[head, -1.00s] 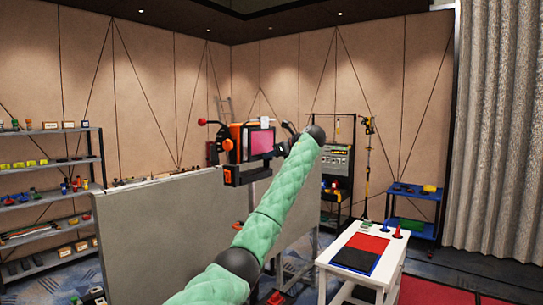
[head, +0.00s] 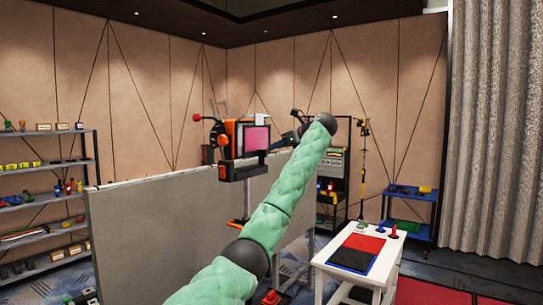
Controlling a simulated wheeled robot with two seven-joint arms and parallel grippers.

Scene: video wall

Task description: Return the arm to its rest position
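My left arm, in green padding, rises from the bottom of the head view up and to the right to a dark joint near the middle. My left gripper (head: 297,122) is a small dark shape just left of that joint, partly hidden by the arm. I cannot see whether its fingers are apart, and I see nothing clearly held in it. In the picture it is just right of an orange and black device with a pink screen (head: 256,139). My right gripper is not in view.
A grey panel (head: 150,225) stands in front of the arm on the left. A white table (head: 340,270) with red, black and blue mats is at lower right. Shelves (head: 45,163) stand at far left. A blue cart (head: 410,230) and curtain (head: 490,130) are at right.

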